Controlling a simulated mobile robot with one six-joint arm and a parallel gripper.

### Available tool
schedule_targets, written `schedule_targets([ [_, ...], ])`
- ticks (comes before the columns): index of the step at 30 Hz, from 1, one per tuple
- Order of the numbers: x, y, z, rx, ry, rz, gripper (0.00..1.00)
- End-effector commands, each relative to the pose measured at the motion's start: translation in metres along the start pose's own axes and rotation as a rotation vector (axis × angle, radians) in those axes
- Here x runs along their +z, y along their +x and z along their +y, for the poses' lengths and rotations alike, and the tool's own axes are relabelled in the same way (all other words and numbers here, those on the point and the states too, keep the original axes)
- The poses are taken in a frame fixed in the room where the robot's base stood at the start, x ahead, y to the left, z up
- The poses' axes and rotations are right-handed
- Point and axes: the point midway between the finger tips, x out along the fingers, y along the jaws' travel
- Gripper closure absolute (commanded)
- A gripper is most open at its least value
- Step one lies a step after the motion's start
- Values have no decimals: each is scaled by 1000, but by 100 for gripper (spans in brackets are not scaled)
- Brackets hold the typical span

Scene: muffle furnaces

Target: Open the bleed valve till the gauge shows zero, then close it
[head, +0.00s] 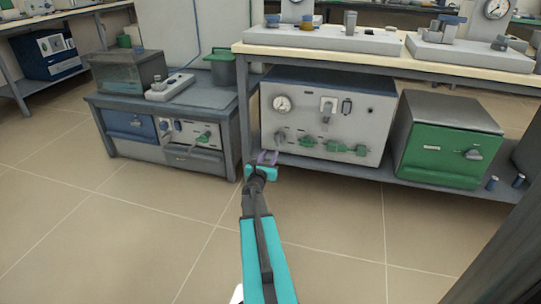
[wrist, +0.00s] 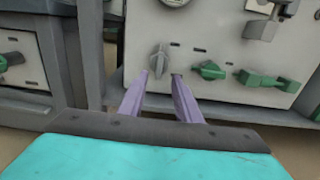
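The grey front panel (head: 330,120) under the right bench carries a round gauge (head: 282,103); its needle is too small to read. Along the panel's lower part are a grey knob (head: 280,138) and several green handles (head: 335,146). No label tells me which one is the bleed valve. My gripper (head: 267,158) is open and empty, low in front of the panel's left end. In the wrist view, the purple fingertips (wrist: 161,76) point at the grey knob (wrist: 158,60) and appear just below it; contact cannot be told. A green handle (wrist: 208,70) is to the right.
A green-doored box (head: 447,152) stands right of the panel on the low shelf. A grey bench leg (head: 243,110) is close to the left of my gripper. A low cabinet (head: 165,140) with a blue door is farther left. The tiled floor (head: 130,235) in front is clear.

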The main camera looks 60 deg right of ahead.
Motion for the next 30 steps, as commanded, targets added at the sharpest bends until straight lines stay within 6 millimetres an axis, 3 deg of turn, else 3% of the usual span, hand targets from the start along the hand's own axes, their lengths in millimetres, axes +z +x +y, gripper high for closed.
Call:
schedule_targets([
  [30,0,-48,0,0,0,-1,70],
])
